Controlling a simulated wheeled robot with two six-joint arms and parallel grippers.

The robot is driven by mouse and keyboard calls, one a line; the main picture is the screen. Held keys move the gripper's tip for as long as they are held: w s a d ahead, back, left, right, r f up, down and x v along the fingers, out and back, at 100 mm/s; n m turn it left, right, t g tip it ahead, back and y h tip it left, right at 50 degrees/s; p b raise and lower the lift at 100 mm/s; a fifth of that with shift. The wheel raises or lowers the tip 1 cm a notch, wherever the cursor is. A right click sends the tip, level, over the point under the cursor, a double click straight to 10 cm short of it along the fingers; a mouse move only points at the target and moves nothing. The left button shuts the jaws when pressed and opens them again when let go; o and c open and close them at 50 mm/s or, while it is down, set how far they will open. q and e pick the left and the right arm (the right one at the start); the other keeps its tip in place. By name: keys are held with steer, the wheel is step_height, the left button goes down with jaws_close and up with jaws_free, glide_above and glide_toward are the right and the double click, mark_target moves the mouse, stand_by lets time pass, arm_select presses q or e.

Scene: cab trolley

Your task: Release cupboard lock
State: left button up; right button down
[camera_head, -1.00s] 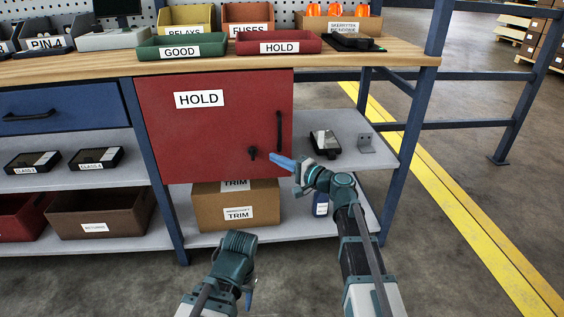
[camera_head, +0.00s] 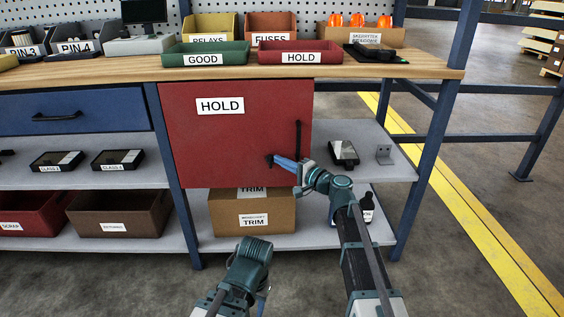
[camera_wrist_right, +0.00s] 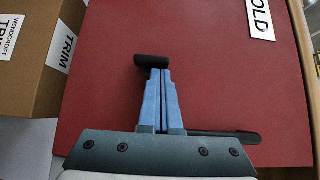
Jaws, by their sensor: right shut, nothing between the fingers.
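The red cupboard door (camera_head: 220,140) is shut and carries a HOLD label. Its small black lock knob (camera_head: 269,160) sits near the lower right, left of the black vertical handle (camera_head: 298,138). My right gripper (camera_head: 276,160) is shut with nothing between its blue fingers, and its tips are at the knob. In the right wrist view, the fingertips (camera_wrist_right: 160,72) meet the black knob (camera_wrist_right: 150,61) and hide part of it; whether they press on it I cannot tell. The handle (camera_wrist_right: 228,136) is partly behind the gripper there. My left gripper (camera_head: 258,296) is low in front, its jaws unclear.
Below the door stands a TRIM carton (camera_head: 250,207). A bracket (camera_head: 384,154) and a black device (camera_head: 344,152) lie on the shelf to the right. The bench's blue leg (camera_head: 412,190) stands beside my right arm. The floor in front is clear.

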mark_target(269, 155)
steer(key=shift+a+r+n+g+h+p, duration=0.25)
steer(key=shift+r+n+g+h+p, duration=0.5)
steer(key=shift+p, duration=1.65)
steer(key=n+h+p, duration=0.1)
steer(key=h+p, duration=0.1)
steer(key=p, duration=0.1)
steer(key=a+r+n+g+h+p, duration=0.1)
steer(key=n+p, duration=0.1)
steer(key=p, duration=0.2)
steer(key=shift+a+h+p, duration=0.2)
steer(key=shift+h+p, duration=0.1)
steer(key=shift+h, duration=0.05)
steer(key=shift+a+r+n+g+h+p, duration=0.15)
steer(key=shift+a+n+g+h+p, duration=0.25)
steer(key=shift+n+h+p, duration=0.45)
steer(key=shift+a+h+p, duration=0.3)
steer(key=shift+h+p, duration=0.35)
steer(key=shift+p, duration=0.25)
steer(key=shift+a+n+h+p, duration=0.4)
steer(key=shift+n+h+p, duration=0.25)
steer(key=shift+h, duration=0.35)
steer(key=shift+a+f+n+h, duration=0.2)
steer(key=shift+n+h, duration=0.15)
steer(key=shift+h, duration=0.25)
steer(key=shift+d, duration=0.1)
